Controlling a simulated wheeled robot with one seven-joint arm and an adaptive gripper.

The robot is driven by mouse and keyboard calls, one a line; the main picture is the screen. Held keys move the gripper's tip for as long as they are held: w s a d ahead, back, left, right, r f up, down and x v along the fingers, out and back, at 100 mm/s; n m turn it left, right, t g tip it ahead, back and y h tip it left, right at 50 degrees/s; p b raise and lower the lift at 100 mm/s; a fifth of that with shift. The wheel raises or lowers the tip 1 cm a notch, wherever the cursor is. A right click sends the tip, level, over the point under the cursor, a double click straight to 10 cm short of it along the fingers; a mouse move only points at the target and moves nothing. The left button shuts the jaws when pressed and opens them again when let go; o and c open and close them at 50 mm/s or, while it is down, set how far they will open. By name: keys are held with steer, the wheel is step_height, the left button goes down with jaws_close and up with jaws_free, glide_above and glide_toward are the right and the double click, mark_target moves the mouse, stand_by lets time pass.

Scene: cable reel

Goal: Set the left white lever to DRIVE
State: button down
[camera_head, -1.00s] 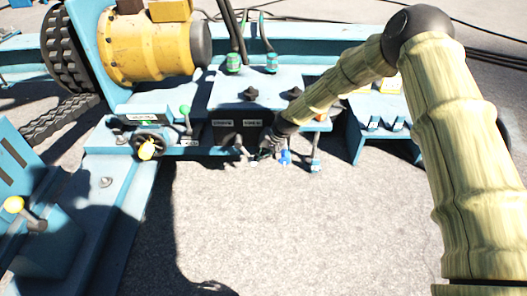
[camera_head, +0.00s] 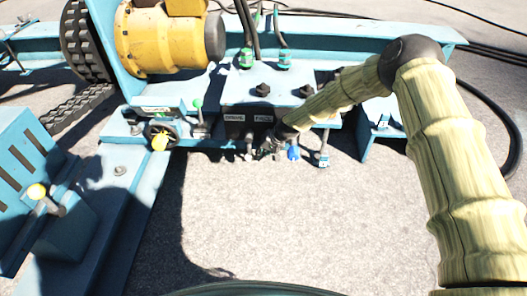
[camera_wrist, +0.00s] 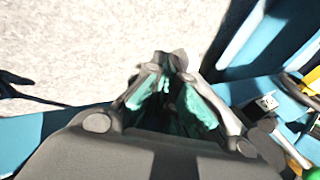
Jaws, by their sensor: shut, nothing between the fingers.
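A dark control panel (camera_head: 248,128) with two white labels (camera_head: 234,118) faces me under the blue deck. Small pale lever ends (camera_head: 240,157) show just below it; they are too small to tell their settings or which is the left white lever. My gripper (camera_head: 267,151) is shut and empty, at the panel's lower front edge, just right of these pale ends. I cannot tell whether it touches one. In the wrist view my gripper's dark fingers (camera_wrist: 172,62) meet at the tips, with pale ground beyond; no white lever can be made out clearly between them.
A blue lever (camera_head: 292,153) and an upright rod (camera_head: 323,158) stand right of my gripper. A yellow knob (camera_head: 159,142) and a green-topped lever (camera_head: 198,112) are at left. A yellow-knobbed lever (camera_head: 40,191) is nearer. The ground in front is clear.

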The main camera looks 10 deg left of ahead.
mark_target(253, 155)
steer(key=shift+s+a+f+y+b, duration=0.1)
steer(key=shift+a+f+y+b, duration=0.15)
steer(key=shift+a+y, duration=0.5)
steer(key=shift+s+a+f+y+b, duration=0.1)
steer(key=shift+a+f+y+b, duration=0.1)
steer(key=shift+a+y, duration=0.5)
steer(key=shift+a, duration=1.2)
steer(key=shift+r, duration=0.1)
steer(key=v, duration=1.2)
steer(key=shift+a, duration=0.1)
